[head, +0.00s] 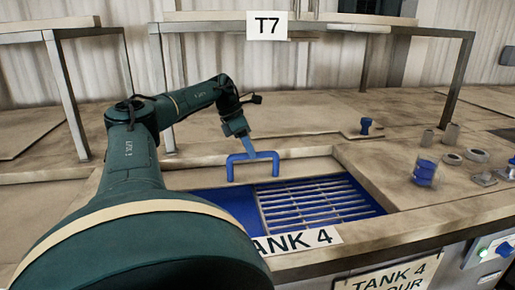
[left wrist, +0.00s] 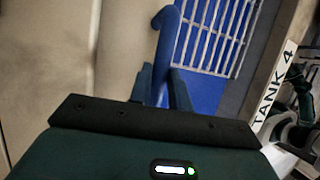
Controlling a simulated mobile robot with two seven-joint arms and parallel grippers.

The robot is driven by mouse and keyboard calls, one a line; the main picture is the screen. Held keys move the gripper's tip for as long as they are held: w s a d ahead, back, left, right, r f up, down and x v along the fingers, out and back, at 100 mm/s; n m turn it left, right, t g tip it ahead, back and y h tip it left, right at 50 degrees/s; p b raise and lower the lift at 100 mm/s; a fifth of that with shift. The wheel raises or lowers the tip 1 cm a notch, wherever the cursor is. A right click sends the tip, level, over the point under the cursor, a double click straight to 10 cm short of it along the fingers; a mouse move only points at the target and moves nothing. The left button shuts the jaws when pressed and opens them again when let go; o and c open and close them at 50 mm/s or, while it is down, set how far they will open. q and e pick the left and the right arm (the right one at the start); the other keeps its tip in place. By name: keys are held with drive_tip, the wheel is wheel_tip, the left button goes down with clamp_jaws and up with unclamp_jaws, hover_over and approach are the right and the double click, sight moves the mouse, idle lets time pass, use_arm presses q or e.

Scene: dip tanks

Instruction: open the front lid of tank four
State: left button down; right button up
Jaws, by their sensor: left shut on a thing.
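Tank four's opening shows a blue inside (head: 222,205) with a pale slatted grid (head: 315,203) on its right side. The beige lid (head: 305,167) lies at the back edge of this opening, with a blue bar handle (head: 268,156) on it. My left gripper (head: 248,153) is shut on the handle's bar from above. In the left wrist view the handle (left wrist: 167,45) runs between the fingers of my left gripper (left wrist: 162,88). The grid (left wrist: 215,35) shows beyond it. My left arm hides the opening's left front part. My right gripper is not in view.
A TANK 4 label (head: 297,241) sits on the front edge. Blue-topped fittings (head: 424,172) and small round parts (head: 476,155) stand on the deck at the right. Behind, a raised frame (head: 320,25) carries a T7 sign (head: 267,25).

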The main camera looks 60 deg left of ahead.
use_arm(q)
drive_tip(key=shift+w+a, duration=0.1)
drive_tip(key=shift+a, duration=0.05)
drive_tip(key=c, duration=1.3)
unclamp_jaws()
drive_tip(key=p+v, duration=0.2)
drive_tip(key=v, duration=1.1)
